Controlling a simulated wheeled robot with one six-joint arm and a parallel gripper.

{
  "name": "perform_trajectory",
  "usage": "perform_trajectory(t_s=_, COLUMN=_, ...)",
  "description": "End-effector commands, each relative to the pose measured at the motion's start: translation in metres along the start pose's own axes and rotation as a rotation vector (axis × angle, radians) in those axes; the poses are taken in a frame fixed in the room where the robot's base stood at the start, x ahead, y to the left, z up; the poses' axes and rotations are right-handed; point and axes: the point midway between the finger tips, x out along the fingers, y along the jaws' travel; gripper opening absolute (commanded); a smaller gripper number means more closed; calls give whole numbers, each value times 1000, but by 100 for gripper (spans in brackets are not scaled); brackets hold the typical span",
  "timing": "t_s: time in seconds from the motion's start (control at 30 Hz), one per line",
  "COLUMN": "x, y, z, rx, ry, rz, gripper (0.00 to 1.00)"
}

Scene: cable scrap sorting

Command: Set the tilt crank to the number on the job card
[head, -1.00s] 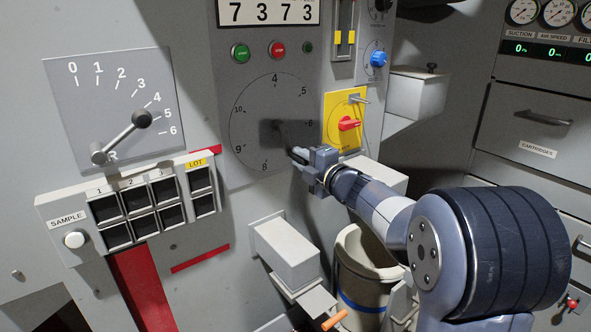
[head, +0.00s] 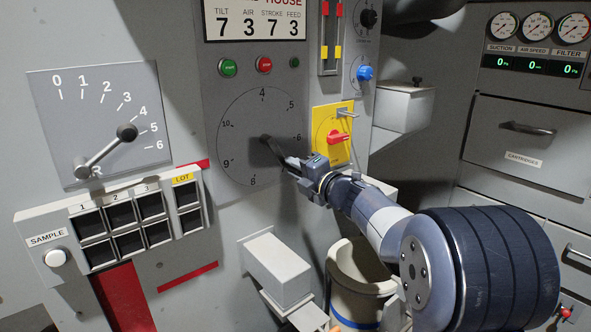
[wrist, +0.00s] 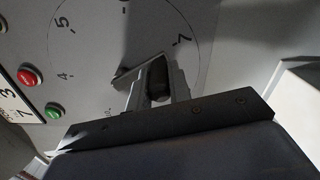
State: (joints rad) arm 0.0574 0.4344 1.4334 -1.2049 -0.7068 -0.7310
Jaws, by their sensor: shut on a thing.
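The tilt crank (head: 267,140) sits on a round dial (head: 238,160) marked with numbers around its edge. Its arm slants down to the right from the hub, between the 6 and the 8. My gripper (head: 291,164) is shut on the crank's handle and hides its end in the head view. In the wrist view the dark handle (wrist: 157,80) stands between the two jaws, with the 7 (wrist: 182,41) just beyond. The job card (head: 254,20) above the dial reads tilt 7, air 3, stroke 7, feed 3.
A yellow plate with a red switch (head: 339,138) is close right of the dial. A grey box (head: 277,268) juts out below, beside a bin (head: 352,262). A lever scale (head: 99,123) and sample rack (head: 116,215) are at left. Green and red buttons (head: 264,65) are above.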

Motion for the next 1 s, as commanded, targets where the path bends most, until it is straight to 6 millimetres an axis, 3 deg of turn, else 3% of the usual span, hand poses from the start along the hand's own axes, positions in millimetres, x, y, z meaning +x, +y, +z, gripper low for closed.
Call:
perform_trajectory(t_s=0.03, x=0, y=0, z=0, rx=1, ry=-1, rz=-1, gripper=0)
perform_trajectory(t_s=0.07, x=0, y=0, z=0, rx=1, ry=-1, rz=-1, gripper=22)
perform_trajectory(t_s=0.3, x=0, y=0, z=0, rx=1, ry=-1, rz=0, gripper=41)
perform_trajectory(t_s=0.67, x=-9, y=1, z=1, rx=1, ry=-2, rz=1, gripper=41)
perform_trajectory(t_s=1.0, x=-74, y=1, z=2, rx=1, ry=-4, rz=-1, gripper=41)
